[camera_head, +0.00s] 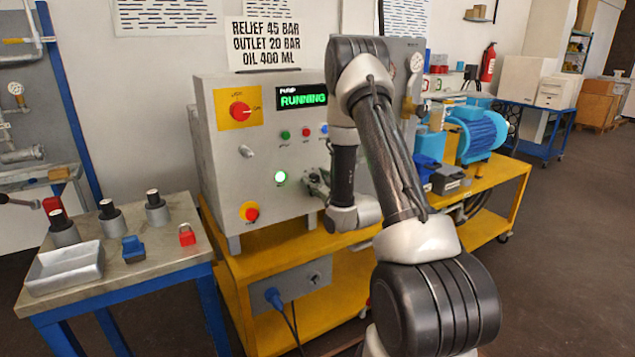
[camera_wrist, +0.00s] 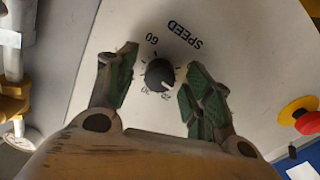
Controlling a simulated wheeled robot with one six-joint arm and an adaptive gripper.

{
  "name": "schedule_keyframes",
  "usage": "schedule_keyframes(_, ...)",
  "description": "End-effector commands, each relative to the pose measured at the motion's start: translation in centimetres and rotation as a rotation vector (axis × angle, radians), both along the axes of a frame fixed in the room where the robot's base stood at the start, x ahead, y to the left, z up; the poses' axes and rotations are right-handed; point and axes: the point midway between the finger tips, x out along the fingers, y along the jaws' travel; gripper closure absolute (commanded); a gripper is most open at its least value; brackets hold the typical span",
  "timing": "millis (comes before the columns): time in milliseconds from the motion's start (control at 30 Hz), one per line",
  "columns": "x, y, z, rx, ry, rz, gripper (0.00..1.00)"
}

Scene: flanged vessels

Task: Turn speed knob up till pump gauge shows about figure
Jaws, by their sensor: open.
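The black speed knob (camera_wrist: 160,73) shows in the wrist view below the SPEED label, with a dial scale around it; 60 is readable. Its white mark points to the lower right in that view. My gripper (camera_wrist: 161,61) is open, with one green-padded finger on each side of the knob and visible space on both sides. In the head view my gripper (camera_head: 318,184) is at the front of the grey control box (camera_head: 225,165), and the knob is hidden. A round gauge (camera_head: 416,63) shows beside my arm; its reading is too small to tell.
The box's green display (camera_head: 303,98) reads RUNNING. A sign (camera_head: 264,43) reads RELIEF 45 BAR, OUTLET 20 BAR, OIL 400 ML. A red-and-yellow stop button (camera_head: 250,212) sits left of my gripper. A blue motor (camera_head: 478,132) stands on the yellow cart (camera_head: 285,235).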

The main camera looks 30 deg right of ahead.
Motion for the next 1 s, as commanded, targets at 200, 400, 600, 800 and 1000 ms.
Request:
schedule_keyframes(200, -0.03, 0.0, -0.01, 0.0, 0.0, 0.0, 0.65)
schedule_keyframes(400, -0.04, 0.01, -0.01, 0.0, 0.001, 0.0, 0.95)
schedule_keyframes(600, -0.04, 0.02, -0.02, 0.067, 0.003, 0.0, 0.95)
schedule_keyframes(800, -0.03, 0.01, -0.02, 0.1, 0.004, 0.0, 0.95)
schedule_keyframes(1000, -0.03, 0.01, -0.02, 0.1, 0.004, 0.0, 0.51)
